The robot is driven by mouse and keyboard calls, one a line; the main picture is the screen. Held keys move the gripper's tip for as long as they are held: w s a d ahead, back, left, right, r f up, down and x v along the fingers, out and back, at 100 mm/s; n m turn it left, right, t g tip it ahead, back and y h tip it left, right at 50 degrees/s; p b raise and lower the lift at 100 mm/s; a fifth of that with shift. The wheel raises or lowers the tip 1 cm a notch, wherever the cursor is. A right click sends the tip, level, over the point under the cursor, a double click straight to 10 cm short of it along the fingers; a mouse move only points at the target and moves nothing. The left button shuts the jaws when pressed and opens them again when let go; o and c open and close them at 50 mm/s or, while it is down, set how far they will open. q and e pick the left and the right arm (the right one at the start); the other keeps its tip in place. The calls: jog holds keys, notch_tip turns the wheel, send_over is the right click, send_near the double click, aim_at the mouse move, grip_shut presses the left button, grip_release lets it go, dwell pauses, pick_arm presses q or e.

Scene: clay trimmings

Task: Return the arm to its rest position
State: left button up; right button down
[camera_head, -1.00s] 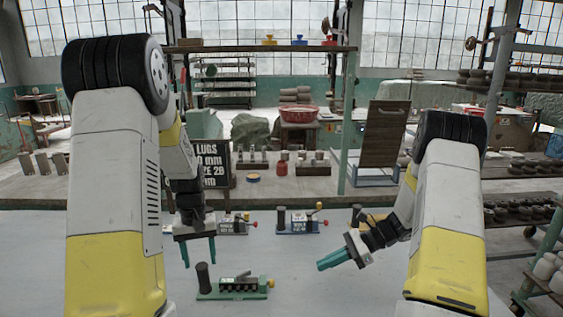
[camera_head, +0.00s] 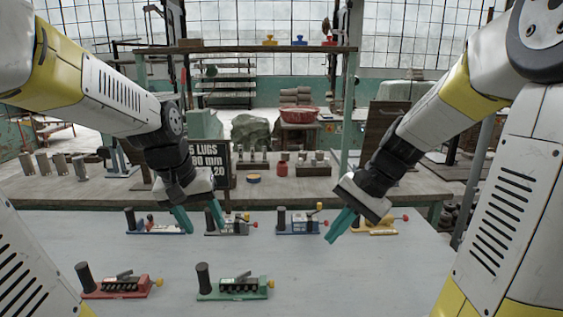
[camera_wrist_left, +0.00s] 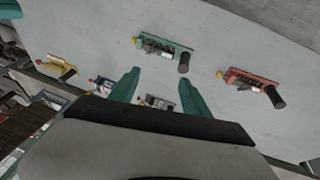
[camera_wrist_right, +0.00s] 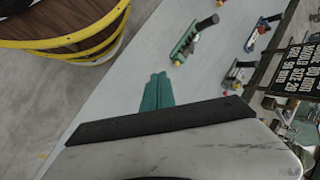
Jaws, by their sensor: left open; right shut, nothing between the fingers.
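My left gripper (camera_head: 199,217) hangs over the far part of the table, fingers spread and empty; its teal fingers also show in the left wrist view (camera_wrist_left: 158,92). My right gripper (camera_head: 341,227) is above the table's far right part, tilted down and left, with its fingers together and nothing between them. The closed fingers also show in the right wrist view (camera_wrist_right: 157,92). Both arms are bent, with large links at the left and right edges of the head view.
Near the front stand a red fixture (camera_head: 118,286) and a green fixture (camera_head: 235,287). Behind are several more, including a blue one (camera_head: 298,224) and a yellow one (camera_head: 375,226). A black sign (camera_head: 208,160) stands behind. The table's middle (camera_head: 330,275) is clear.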

pick_arm(q)
jog(key=s+d+r+m+t, duration=0.1)
jog(key=s+r, duration=0.4)
jog(key=s, duration=0.5)
jog(key=shift+s+d+m+t+h, duration=0.15)
jog(key=shift+d+m+t+h, duration=0.2)
jog(key=shift+d+t, duration=0.65)
pick_arm(e)
jog(key=s+d+r+n+t+h, duration=0.2)
jog(key=s+r+n+t, duration=0.3)
jog(key=s, duration=0.5)
jog(key=shift+d+r+n+h, duration=0.15)
jog(key=shift+r+n+h, duration=0.65)
jog(key=shift+r+n, duration=0.5)
